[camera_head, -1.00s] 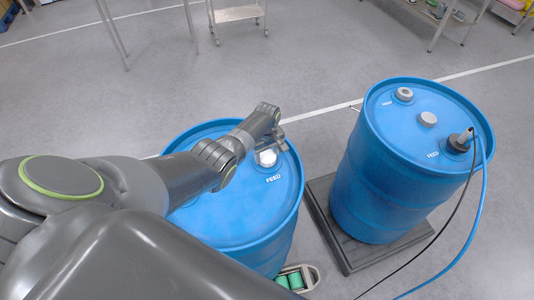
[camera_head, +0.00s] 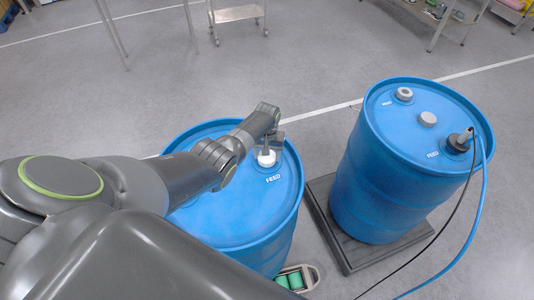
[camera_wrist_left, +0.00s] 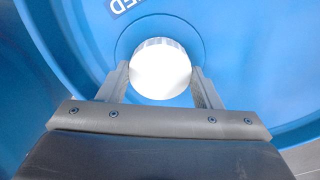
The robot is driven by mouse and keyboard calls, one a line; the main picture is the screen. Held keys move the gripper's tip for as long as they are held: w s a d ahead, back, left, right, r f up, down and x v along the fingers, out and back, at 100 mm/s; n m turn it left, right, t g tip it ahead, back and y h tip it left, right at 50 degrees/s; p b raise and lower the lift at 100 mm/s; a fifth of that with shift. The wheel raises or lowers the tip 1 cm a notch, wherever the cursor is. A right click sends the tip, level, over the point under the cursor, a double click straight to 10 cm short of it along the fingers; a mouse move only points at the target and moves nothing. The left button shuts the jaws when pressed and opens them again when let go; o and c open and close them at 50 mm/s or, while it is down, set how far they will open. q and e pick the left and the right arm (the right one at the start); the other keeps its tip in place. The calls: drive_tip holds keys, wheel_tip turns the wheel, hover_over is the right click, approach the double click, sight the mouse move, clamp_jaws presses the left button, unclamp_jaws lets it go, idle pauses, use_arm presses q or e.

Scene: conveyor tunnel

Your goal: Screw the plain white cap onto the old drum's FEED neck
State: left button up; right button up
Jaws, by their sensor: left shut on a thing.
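The plain white cap (camera_head: 267,158) is at the FEED neck of the near blue drum (camera_head: 230,222), beside the printed FEED label. In the left wrist view the round white cap (camera_wrist_left: 160,70) sits between the two fingers of my left gripper (camera_wrist_left: 162,86), which is shut on it. The cap hides the neck, so I cannot tell how far it is seated. My left gripper (camera_head: 268,146) also shows in the head view, reaching over the drum top from the left. My right gripper is not in view.
A second blue drum (camera_head: 370,170) stands to the right on a dark platform (camera_head: 349,262). A black fitting (camera_head: 458,142) with a blue hose and a black cable is in its FEED neck. A tray with green items (camera_head: 292,280) lies by the near drum. Metal tables stand behind.

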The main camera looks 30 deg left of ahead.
use_arm(q)
drive_tip(key=shift+m, duration=0.8)
drive_tip(key=shift+m, duration=0.3)
drive_tip(key=m, duration=0.3)
drive_tip(key=shift+m, duration=0.8)
drive_tip(key=m, duration=0.3)
drive_tip(key=o, duration=1.2)
drive_tip(key=shift+m, duration=0.3)
drive_tip(key=shift+o, duration=0.2)
drive_tip(key=shift+r, duration=0.1)
